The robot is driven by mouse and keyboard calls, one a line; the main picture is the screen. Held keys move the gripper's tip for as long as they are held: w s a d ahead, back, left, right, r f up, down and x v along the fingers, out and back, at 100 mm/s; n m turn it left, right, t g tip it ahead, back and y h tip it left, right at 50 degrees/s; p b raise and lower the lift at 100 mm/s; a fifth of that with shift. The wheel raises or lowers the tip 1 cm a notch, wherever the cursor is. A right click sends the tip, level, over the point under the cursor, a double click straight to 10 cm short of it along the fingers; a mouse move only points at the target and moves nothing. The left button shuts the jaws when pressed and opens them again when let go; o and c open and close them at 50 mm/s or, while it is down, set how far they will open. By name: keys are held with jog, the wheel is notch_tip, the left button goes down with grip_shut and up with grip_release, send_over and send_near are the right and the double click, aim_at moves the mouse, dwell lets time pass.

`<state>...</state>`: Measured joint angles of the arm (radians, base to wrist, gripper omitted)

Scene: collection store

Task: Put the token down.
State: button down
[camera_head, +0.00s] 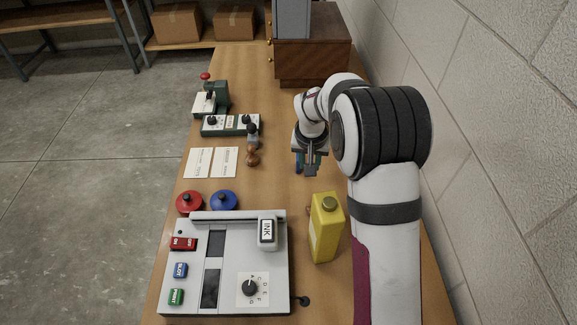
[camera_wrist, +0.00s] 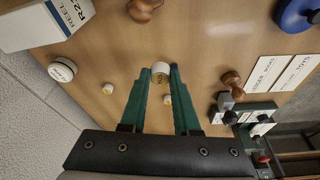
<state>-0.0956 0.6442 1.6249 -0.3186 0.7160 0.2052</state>
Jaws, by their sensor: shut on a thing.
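My gripper (camera_head: 311,168) reaches down over the right part of the wooden table in the head view. In the head view the token cannot be made out at the fingers.
A grey device (camera_head: 265,280) and a yellow can (camera_head: 326,228) stand at the front. Red (camera_head: 189,203) and blue (camera_head: 224,201) discs, cards (camera_head: 211,162) and a wooden-handled stamp (camera_head: 252,157) lie left of my gripper. A wooden cabinet (camera_head: 313,62) stands behind. Bare table lies around the gripper.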

jog(key=s+d+r, duration=0.2)
jog(key=d, duration=0.2)
jog(key=s+d+r, duration=0.2)
jog(key=d, duration=0.3)
jog(key=s+d+r, duration=0.2)
jog(key=d, duration=0.3)
jog(key=shift+d, duration=0.15)
jog(key=s+d+r+n, duration=0.1)
jog(key=s+d+r, duration=0.4)
jog(key=s+d, duration=0.4)
jog(key=w+a+f, duration=0.3)
jog(key=w, duration=0.1)
jog(key=w+a+f, duration=0.3)
jog(key=a, duration=0.1)
jog(key=shift+w+f, duration=0.35)
jog(key=shift+s+a+x, duration=0.15)
jog(key=shift+s+x, duration=0.05)
jog(key=shift+x, duration=0.85)
jog(key=shift+s+a+x, duration=0.15)
jog(key=shift+x, duration=0.85)
jog(key=shift+f, duration=0.25)
